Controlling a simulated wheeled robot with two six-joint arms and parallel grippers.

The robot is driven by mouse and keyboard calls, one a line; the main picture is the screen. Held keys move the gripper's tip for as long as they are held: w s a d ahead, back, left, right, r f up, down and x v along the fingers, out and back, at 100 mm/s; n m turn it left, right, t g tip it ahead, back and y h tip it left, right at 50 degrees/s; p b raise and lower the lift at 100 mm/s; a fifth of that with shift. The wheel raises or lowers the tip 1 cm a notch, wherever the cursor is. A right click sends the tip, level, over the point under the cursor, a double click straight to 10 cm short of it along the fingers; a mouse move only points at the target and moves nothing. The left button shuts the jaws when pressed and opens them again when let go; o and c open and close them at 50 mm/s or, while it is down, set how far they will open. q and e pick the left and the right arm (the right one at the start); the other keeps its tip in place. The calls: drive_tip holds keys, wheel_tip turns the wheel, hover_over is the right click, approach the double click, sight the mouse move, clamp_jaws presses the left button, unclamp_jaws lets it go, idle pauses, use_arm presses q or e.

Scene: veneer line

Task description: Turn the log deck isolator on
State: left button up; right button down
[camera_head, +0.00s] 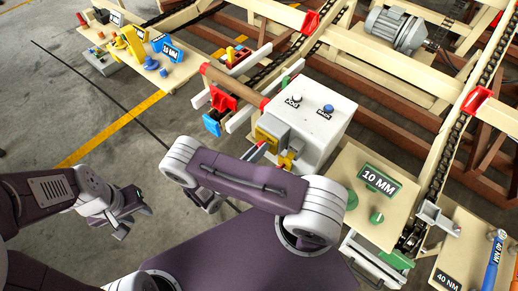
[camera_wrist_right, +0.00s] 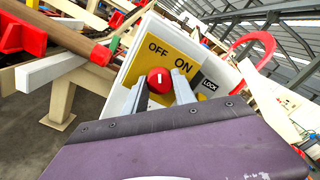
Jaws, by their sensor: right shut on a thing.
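The isolator is a red round knob (camera_wrist_right: 160,81) on a yellow plate (camera_wrist_right: 182,50) marked OFF and ON, in the right wrist view. The knob's white mark points about straight up in that picture, toward the OFF lettering. My right gripper (camera_wrist_right: 168,88) is shut on the knob, one finger on each side. In the head view the yellow plate (camera_head: 268,136) is on the near side of a white control box (camera_head: 318,121), partly hidden by my right gripper (camera_head: 272,153). My left gripper (camera_head: 126,214) is open and empty over the floor at left.
A grey LOCK label (camera_wrist_right: 209,86) and a red ring (camera_wrist_right: 253,47) are right of the plate. The box top has a white button (camera_head: 296,98) and a blue button (camera_head: 328,108). A brown log (camera_head: 234,85) lies left of the box. A 10 MM panel (camera_head: 379,180) stands at right.

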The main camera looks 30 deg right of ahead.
drive_tip(key=shift+m+b, duration=0.65)
drive_tip(key=shift+m, duration=7.05)
drive_tip(key=c, duration=1)
unclamp_jaws()
drive_tip(key=shift+a, duration=0.15)
